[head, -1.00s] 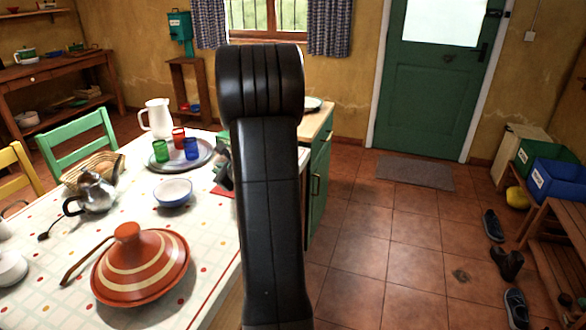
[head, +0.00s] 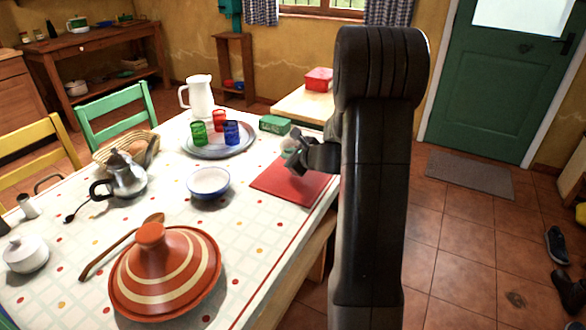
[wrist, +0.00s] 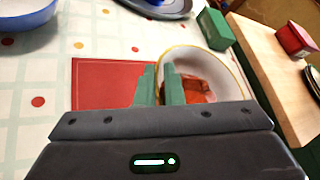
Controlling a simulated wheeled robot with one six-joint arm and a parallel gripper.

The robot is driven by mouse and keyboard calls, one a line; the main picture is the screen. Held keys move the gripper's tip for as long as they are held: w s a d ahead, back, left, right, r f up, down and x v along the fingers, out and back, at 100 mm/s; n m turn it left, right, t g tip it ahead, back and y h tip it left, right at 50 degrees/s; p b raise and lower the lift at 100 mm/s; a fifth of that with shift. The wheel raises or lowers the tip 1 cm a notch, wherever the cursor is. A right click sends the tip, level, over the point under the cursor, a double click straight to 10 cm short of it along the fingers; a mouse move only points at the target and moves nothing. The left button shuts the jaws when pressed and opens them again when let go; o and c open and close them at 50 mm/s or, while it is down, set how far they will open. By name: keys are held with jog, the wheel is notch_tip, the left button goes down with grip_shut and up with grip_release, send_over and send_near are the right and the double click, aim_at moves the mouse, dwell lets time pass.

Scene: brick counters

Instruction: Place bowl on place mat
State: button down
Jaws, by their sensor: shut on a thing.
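My gripper (head: 294,160) is shut on the rim of a white bowl with a yellow edge (wrist: 222,65). In the wrist view, the green fingers pinch the bowl's left side, and a reddish patch shows inside it. In the head view, only a pale bit of the bowl (head: 289,144) shows beside my gripper. The red place mat (head: 275,183) lies flat at the table's right edge; it also shows in the wrist view (wrist: 100,85), left of the fingers. The bowl appears over or near the mat's far end; I cannot tell its height.
A blue-and-white bowl (head: 208,183) stands left of the mat. A tray (head: 191,148) with coloured glasses and a green box (head: 274,124) are behind. A tagine (head: 165,275) stands at the front. A wooden counter (head: 303,105) with a red container (head: 319,79) lies beyond the table.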

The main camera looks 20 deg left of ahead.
jog(key=shift+f+b, duration=0.45)
jog(key=shift+f, duration=1.45)
jog(key=shift+f, duration=0.15)
jog(key=c, duration=1.5)
grip_release()
jog(key=shift+c, duration=0.2)
jog(key=shift+s+d+r, duration=0.1)
jog(key=shift+d+r, duration=0.1)
jog(key=shift+r, duration=0.05)
jog(key=v, duration=1.1)
jog(key=shift+d, duration=0.25)
